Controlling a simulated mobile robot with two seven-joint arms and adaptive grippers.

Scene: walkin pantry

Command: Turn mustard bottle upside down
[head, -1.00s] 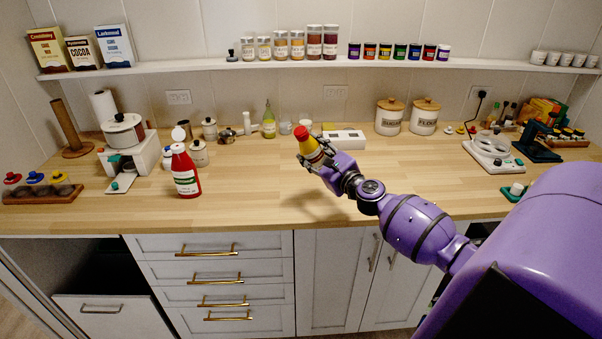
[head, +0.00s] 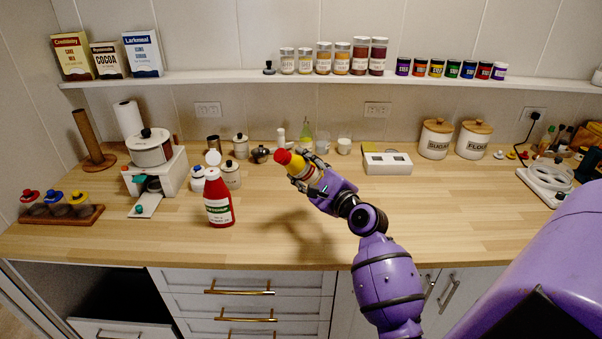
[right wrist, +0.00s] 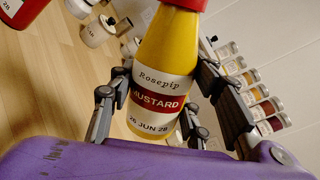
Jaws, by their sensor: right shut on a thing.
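The yellow mustard bottle (head: 297,166) has a red cap and a white and red label. My right gripper (head: 312,178) is shut on it and holds it above the counter, tilted, with the cap toward the upper left in the head view. In the right wrist view the mustard bottle (right wrist: 165,75) sits between the fingers of the right gripper (right wrist: 165,105), its label reading "Rosepip mustard". The far end of the cap is cut off there. My left gripper is not in view.
A red ketchup-like bottle (head: 219,200) stands upright on the wooden counter (head: 290,235), left of the mustard. White jars (head: 231,176) and a white box (head: 387,162) stand behind. The counter's front middle is clear.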

